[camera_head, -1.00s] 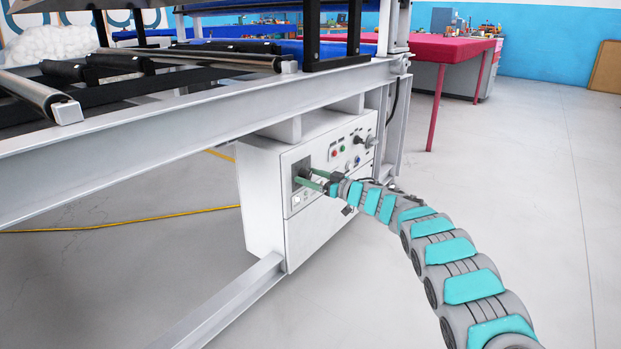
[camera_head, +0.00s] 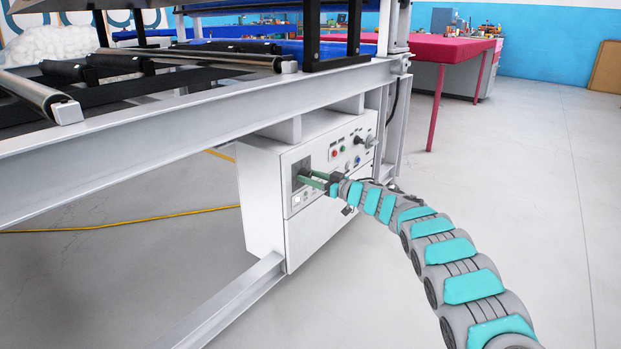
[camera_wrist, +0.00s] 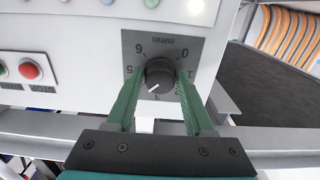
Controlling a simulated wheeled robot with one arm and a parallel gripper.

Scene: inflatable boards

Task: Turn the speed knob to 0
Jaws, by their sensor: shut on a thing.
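The speed knob (camera_wrist: 160,78) is a round black knob on a dark dial plate (camera_wrist: 158,48) in the wrist view. The plate shows the numbers 0, 5 and 6. A white mark on the knob points down and left, away from the 0 at the upper right. My gripper (camera_wrist: 161,82) is shut on the knob, one green finger on each side. In the head view my gripper (camera_head: 312,181) reaches the left part of the control box front (camera_head: 310,220). The knob itself is hard to see there, behind the fingers.
A red button (camera_wrist: 30,70) sits left of the dial in the wrist view. The white control box hangs under a grey metal frame (camera_head: 200,110), whose beam runs above my gripper. A yellow cable (camera_head: 120,224) lies on the floor. The floor at right is open.

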